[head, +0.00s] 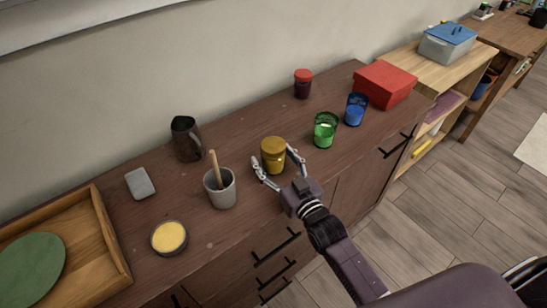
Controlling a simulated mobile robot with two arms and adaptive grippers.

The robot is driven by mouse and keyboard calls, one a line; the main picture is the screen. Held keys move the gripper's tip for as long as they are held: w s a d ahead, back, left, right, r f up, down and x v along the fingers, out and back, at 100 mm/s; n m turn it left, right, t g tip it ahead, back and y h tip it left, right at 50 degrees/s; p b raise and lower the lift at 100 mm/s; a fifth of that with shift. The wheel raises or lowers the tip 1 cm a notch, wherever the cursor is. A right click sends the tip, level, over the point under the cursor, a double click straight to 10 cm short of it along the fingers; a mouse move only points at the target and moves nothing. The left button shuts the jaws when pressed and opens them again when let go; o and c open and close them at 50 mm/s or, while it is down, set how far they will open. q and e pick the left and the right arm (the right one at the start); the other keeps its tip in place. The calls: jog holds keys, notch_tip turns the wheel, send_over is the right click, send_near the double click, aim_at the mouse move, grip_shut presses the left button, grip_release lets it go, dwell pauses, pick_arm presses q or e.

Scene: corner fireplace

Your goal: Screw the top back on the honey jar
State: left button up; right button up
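The honey jar (273,160) is a short amber-gold jar standing upright near the front edge of the wooden cabinet top, in the middle of the head view. A gold-coloured top (273,143) appears to sit on it; I cannot tell whether it is screwed tight. My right gripper (275,160) reaches in from the lower right, with its fingers spread, one on each side of the jar. Small gaps seem to show between fingers and jar, and contact is not clear. My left gripper is not in view.
A grey cup with a wooden stick (221,192) and a dark pitcher (186,140) stand left of the jar. A green glass (325,131) and a blue glass (355,110) stand right. A round yellow-topped tin (169,238) and wooden tray (112,252) lie further left.

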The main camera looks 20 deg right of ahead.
jog(key=shift+r, duration=0.2)
jog(key=s, duration=0.4)
jog(key=s+d, duration=0.1)
jog(key=s, duration=0.3)
jog(key=s+d, duration=0.1)
jog(key=s, duration=0.2)
jog(key=shift+s+d+b, duration=0.1)
jog(key=shift+s+b, duration=0.25)
jog(key=shift+s, duration=0.05)
jog(key=shift+f, duration=0.1)
